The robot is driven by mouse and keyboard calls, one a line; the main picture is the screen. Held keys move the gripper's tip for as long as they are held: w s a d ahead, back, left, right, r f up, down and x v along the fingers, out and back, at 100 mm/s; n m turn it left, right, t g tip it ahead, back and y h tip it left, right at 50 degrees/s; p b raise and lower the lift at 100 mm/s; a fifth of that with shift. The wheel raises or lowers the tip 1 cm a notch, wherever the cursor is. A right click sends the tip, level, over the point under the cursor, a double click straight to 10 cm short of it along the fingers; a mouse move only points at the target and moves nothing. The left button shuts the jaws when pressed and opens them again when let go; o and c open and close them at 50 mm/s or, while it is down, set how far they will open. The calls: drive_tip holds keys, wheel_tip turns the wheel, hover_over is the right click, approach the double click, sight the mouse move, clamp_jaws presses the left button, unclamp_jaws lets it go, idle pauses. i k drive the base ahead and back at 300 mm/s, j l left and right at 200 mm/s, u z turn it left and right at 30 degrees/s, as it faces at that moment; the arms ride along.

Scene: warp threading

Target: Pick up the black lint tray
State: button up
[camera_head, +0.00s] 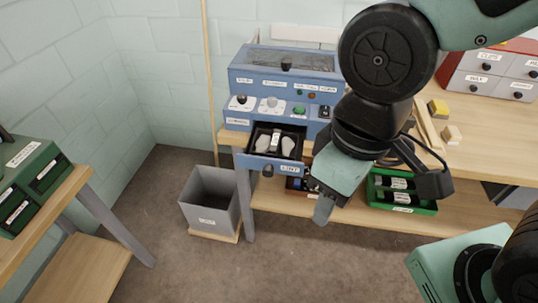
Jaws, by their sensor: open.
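The black lint tray (262,149) sits in the pulled-out drawer at the lower front of the blue machine (258,72). Grey-white lint pads and a light handle piece with a label show in it. The drawer front (283,171) is blue with a label. My gripper (312,190) hangs to the right of and below the drawer, in front of the bench, apart from the tray. Its jaws are open and seem empty; my wrist hides part of them.
A grey bin (208,201) stands on the floor left of the bench leg (245,205). A green tray (404,205) lies on the lower shelf. Wood blocks (440,108) lie on the bench top at right. Green drawers (38,165) stand on a table at left. The floor in front is clear.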

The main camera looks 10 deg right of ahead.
sight(277, 143)
drive_tip(key=i+l, duration=0.1)
drive_tip(key=l, duration=0.35)
drive_tip(key=i+l+u, duration=0.1)
drive_tip(key=l+u, duration=0.2)
drive_tip(key=i+l+u, duration=0.1)
drive_tip(key=l+u, duration=0.45)
drive_tip(key=l, duration=0.15)
drive_tip(key=u, duration=1.25)
